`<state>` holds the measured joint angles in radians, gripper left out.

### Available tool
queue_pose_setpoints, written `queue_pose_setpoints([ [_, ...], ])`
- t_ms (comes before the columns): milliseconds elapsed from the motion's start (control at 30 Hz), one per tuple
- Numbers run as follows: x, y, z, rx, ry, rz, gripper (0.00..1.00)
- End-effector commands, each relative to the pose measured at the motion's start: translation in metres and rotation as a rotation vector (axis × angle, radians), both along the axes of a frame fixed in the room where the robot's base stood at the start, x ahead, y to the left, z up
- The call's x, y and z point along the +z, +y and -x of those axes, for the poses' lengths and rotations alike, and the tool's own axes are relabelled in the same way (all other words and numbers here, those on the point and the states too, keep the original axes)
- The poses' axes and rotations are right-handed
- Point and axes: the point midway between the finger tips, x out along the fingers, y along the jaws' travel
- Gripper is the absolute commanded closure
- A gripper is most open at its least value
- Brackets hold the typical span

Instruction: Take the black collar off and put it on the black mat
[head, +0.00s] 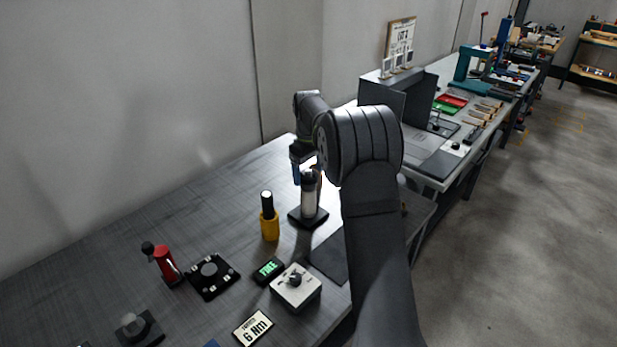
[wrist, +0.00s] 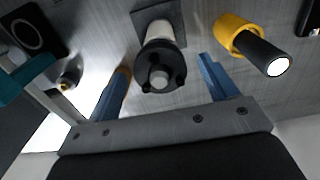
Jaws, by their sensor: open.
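A pale grey roll (head: 309,203) stands upright on a dark square base (head: 318,219) in the middle of the table. The black collar (head: 308,181) is around its top; in the wrist view the collar (wrist: 153,79) shows as a dark lobed ring around a grey centre. My gripper (head: 304,168) is above the roll, its blue fingers apart. In the wrist view my gripper (wrist: 164,66) has one finger on each side of the collar, with visible gaps; depth is hard to tell. The black mat (head: 329,260) lies flat and bare at front right of the roll, partly hidden by my arm.
A yellow holder (head: 270,228) with a black cylinder stands close left of the roll. A red tool (head: 166,264) and a black plate (head: 213,274) are further left.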

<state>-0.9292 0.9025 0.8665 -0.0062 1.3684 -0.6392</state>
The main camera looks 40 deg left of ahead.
Motion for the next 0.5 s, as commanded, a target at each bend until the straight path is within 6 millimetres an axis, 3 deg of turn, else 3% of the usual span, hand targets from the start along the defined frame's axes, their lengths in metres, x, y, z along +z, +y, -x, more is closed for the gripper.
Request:
queue_pose_setpoints([
  [267,-0.0027,0.0000,-0.0001,0.000,0.000,0.000,0.23],
  [500,-0.0024,0.0001,-0.0001,0.000,-0.001,-0.001,0.71],
])
